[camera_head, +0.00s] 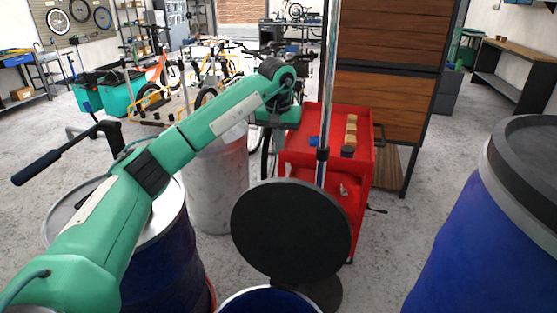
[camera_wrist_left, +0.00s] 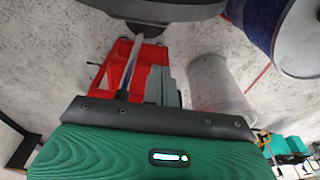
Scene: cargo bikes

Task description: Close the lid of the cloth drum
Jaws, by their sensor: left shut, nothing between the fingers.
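The cloth drum is a blue drum (camera_head: 268,302) at the bottom middle of the head view, only its upper rim showing. Its round black lid (camera_head: 290,232) stands steeply tilted up above the far side of the opening. The dark curved shape (camera_wrist_left: 150,8) at the top of the left wrist view looks like the lid. My left gripper (camera_head: 278,115) is beyond and above the lid, apart from it; its fingers (camera_wrist_left: 165,88) are shut and empty in the wrist view. The fingertips are hard to make out in the head view. My right gripper is out of view.
A red tool cart (camera_head: 365,185) stands behind the lid, beside a vertical metal pole (camera_head: 323,110). A blue drum (camera_head: 165,255) stands at left, a grey bin (camera_head: 220,190) behind it. A large blue drum (camera_head: 470,240) is at right. A wooden cabinet (camera_head: 385,95) rises behind.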

